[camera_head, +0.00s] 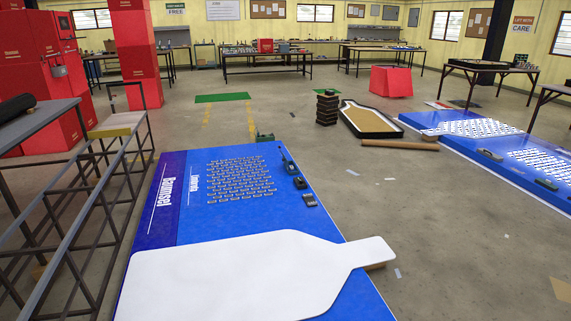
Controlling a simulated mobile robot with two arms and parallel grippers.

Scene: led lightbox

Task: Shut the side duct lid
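I cannot make out a side duct or its lid for certain in the head view. A large white bottle-shaped panel (230,277) lies flat at the near end of a blue board (215,223), its neck pointing right past the board's edge. A black-rimmed, bottle-shaped open box (347,118) with a tan inside lies on the floor farther back. Neither of my grippers is in view.
Rows of small modules (240,180) and hand tools (300,183) lie on the blue board. A metal frame rack (75,200) stands at left. Grey floor right of the board is mostly clear.

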